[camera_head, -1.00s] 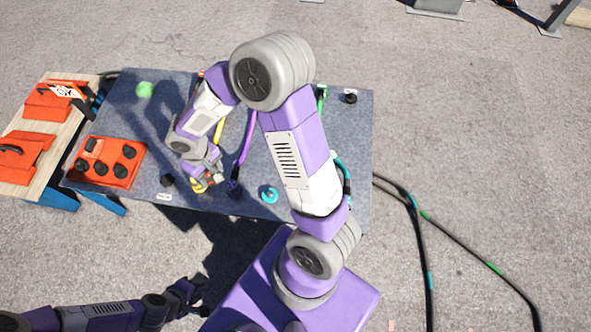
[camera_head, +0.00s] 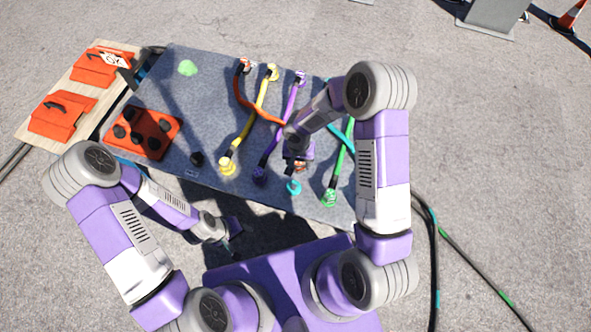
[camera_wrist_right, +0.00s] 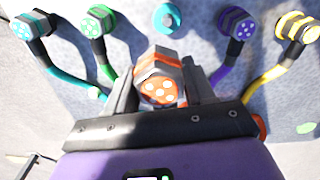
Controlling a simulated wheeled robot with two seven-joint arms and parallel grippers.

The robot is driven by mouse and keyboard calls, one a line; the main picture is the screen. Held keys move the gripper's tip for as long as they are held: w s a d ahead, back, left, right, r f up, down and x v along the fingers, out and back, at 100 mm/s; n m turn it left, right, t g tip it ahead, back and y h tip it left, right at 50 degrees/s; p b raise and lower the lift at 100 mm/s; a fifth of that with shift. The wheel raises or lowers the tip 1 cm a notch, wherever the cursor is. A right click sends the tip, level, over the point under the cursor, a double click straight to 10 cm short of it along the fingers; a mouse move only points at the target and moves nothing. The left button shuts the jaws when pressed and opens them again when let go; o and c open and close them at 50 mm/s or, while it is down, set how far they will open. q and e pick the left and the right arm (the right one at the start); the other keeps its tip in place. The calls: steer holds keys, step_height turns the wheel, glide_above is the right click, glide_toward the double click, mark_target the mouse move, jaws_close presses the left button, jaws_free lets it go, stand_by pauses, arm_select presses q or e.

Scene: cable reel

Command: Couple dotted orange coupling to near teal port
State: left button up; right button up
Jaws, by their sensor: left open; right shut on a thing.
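The dotted orange coupling (camera_wrist_right: 160,86) is in my right gripper (camera_wrist_right: 160,95), its orange dotted face showing between the fingers. In the head view it is a small orange bit (camera_head: 300,166) below my right gripper (camera_head: 298,157). The teal port (camera_wrist_right: 167,18) is a round teal fitting just beyond the coupling, apart from it in the wrist view. In the head view the port (camera_head: 293,187) sits near the board's front edge, just below the gripper. The orange cable (camera_head: 262,113) runs from the far edge to my right gripper. My left gripper (camera_head: 230,240) is open and empty, in front of the board.
Purple (camera_wrist_right: 237,26) and yellow (camera_wrist_right: 297,27) couplings stand right of the teal port; green (camera_wrist_right: 98,20) and dotted teal (camera_wrist_right: 27,26) ones stand left.

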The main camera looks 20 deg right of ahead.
steer(key=m, duration=0.2)
glide_above(294, 185)
step_height(294, 185, down, 5)
steer(key=shift+r, duration=0.1)
step_height(294, 185, down, 8)
steer(key=b, duration=0.4)
steer(key=shift+f+b, duration=0.6)
steer(key=shift+b, duration=0.1)
steer(key=shift+a+b, duration=0.1)
steer(key=shift+b, duration=0.7)
steer(key=shift+f, duration=0.45)
steer(key=o, duration=1.2)
steer(key=shift+o, duration=0.2)
step_height(294, 185, up, 8)
steer(key=p, duration=0.2)
steer(key=shift+f+p, duration=0.2)
steer(key=shift+p, duration=0.1)
